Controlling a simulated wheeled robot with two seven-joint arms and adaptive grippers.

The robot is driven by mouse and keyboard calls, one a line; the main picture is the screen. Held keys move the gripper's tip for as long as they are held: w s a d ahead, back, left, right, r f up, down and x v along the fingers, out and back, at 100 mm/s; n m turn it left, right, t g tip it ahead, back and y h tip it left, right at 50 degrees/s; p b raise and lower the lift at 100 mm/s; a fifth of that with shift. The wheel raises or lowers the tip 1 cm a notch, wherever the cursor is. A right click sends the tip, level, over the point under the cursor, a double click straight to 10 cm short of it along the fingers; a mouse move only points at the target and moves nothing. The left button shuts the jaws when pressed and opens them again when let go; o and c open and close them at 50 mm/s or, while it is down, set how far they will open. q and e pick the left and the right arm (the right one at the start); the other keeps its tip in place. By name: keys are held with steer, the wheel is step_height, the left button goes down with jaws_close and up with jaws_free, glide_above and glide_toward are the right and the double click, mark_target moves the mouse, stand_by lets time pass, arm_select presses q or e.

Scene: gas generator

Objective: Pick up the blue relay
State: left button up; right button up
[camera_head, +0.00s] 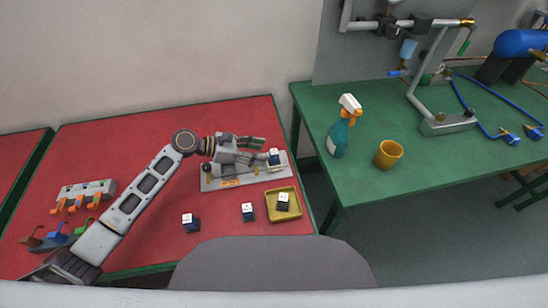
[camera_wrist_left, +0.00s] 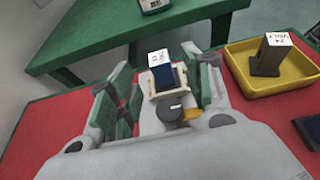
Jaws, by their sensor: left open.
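The blue relay (camera_head: 274,158) has a white top and stands upright at the right end of a grey plate (camera_head: 222,184) on the red table. In the left wrist view the relay (camera_wrist_left: 170,76) sits in a cream-framed socket (camera_wrist_left: 186,92). My left gripper (camera_head: 260,150) is open and empty, just left of the relay with its fingers pointing at it. In the left wrist view the fingers of my left gripper (camera_wrist_left: 162,85) are on either side of the relay, with gaps. How far the tips reach along it is unclear. My right gripper is not in view.
Two more dark relays (camera_head: 190,223) (camera_head: 248,212) stand on the red table. A yellow tray (camera_head: 271,215) holds another dark relay (camera_head: 283,203). A spray bottle (camera_head: 340,135) and yellow cup (camera_head: 389,154) stand on the green table (camera_head: 400,185). Orange-handled parts (camera_head: 75,200) lie at left.

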mark_target(273, 154)
arm_select(q)
steer(key=shift+d+f, duration=0.15)
steer(key=shift+d, duration=0.15)
steer(key=shift+f+x, duration=0.25)
steer(key=shift+x, duration=1.7)
steer(key=shift+w+d+f, duration=0.15)
steer(key=shift+d+f, duration=0.1)
steer(key=shift+d, duration=0.2)
jaws_close()
